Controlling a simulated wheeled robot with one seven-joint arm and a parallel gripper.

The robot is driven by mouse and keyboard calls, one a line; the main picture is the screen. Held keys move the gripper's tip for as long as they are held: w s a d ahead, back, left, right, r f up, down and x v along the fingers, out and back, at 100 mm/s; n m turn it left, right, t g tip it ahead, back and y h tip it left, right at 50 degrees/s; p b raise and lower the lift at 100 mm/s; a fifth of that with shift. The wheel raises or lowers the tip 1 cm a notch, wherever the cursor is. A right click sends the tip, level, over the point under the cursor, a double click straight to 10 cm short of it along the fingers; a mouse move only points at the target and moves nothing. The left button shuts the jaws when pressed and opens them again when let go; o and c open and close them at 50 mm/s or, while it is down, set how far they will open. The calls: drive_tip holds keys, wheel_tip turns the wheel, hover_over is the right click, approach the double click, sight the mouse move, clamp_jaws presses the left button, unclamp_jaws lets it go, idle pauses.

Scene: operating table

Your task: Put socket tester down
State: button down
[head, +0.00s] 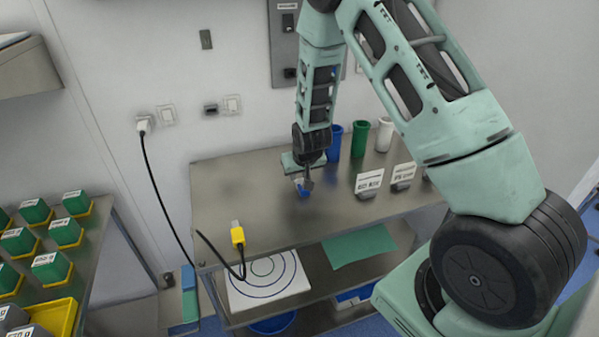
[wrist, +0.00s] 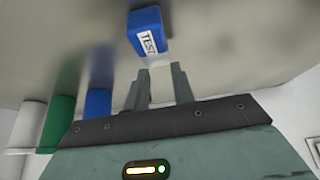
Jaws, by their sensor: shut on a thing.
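The socket tester is a small blue block (wrist: 146,30) with a white label reading "TEST" and a pale end. In the wrist view it is at the tips of my gripper's two grey fingers (wrist: 160,75). In the head view the blue tester (head: 301,189) shows small at the end of my gripper (head: 307,182), over the middle of the steel table (head: 260,210). My gripper is shut on the tester and points down. I cannot tell whether the tester touches the tabletop. The fingers partly hide it in the head view.
Blue (head: 334,146), green (head: 359,140) and white (head: 384,134) cups stand along the back. Label stands (head: 369,181) are to the right. The tabletop left of my gripper is clear.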

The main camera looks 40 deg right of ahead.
drive_tip(key=shift+f, duration=0.2)
drive_tip(key=c, duration=1.2)
unclamp_jaws()
drive_tip(key=shift+o, duration=0.2)
drive_tip(key=shift+r, duration=0.2)
drive_tip(key=b+v, duration=0.1)
drive_tip(key=v, duration=1.1)
drive_tip(key=s+a+r+n+g+y, duration=0.15)
drive_tip(key=s+a, duration=0.25)
drive_tip(key=a, duration=0.4)
drive_tip(key=s+a+r+n+y, duration=0.25)
drive_tip(key=s+a, duration=0.25)
drive_tip(key=a, duration=0.4)
drive_tip(key=s+a+r+n+g, duration=0.2)
drive_tip(key=s+a+n, duration=0.1)
drive_tip(key=s, duration=0.6)
drive_tip(key=s+a+r+n+g+h, duration=0.1)
drive_tip(key=s+a+n, duration=0.3)
drive_tip(key=s, duration=0.6)
drive_tip(key=shift+s+a+r+g+h, duration=0.25)
drive_tip(key=shift+a+r+g+h, duration=0.1)
drive_tip(key=shift+a+r, duration=0.3)
